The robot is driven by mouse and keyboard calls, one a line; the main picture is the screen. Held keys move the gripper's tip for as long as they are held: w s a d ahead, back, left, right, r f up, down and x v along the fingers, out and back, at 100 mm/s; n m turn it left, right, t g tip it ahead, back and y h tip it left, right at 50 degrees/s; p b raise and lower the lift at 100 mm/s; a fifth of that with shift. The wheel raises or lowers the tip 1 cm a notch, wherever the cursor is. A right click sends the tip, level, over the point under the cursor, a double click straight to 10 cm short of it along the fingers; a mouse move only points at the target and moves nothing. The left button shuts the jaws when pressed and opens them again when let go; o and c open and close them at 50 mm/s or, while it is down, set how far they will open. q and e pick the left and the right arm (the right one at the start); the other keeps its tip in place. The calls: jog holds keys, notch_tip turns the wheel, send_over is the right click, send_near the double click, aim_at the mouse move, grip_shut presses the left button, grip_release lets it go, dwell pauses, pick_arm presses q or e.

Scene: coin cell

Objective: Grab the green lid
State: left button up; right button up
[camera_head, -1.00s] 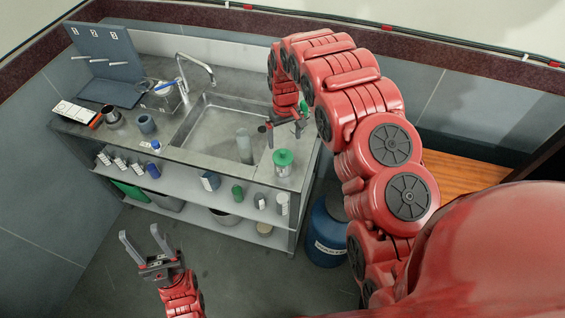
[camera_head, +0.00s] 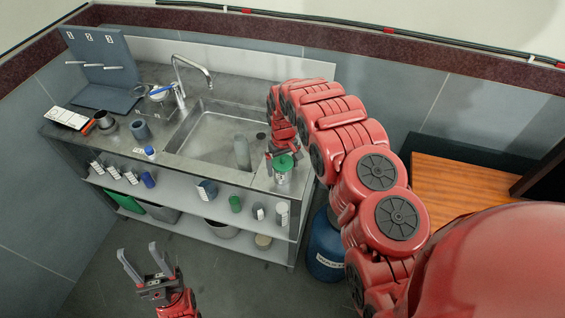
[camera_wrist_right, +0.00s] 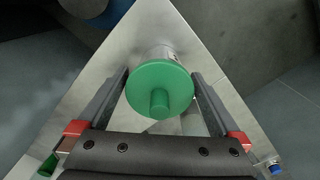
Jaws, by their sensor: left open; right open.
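My left gripper (camera_head: 141,262) is open and empty, low in front of the counter.
A tap (camera_head: 187,75) stands behind. Shelves below hold several small bottles. A blue drum (camera_head: 326,247) stands on the floor right of the counter.

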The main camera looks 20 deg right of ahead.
jog(key=shift+f, duration=0.95)
jog(key=c, duration=1.2)
jog(key=shift+r, duration=0.2)
jog(key=shift+c, duration=0.2)
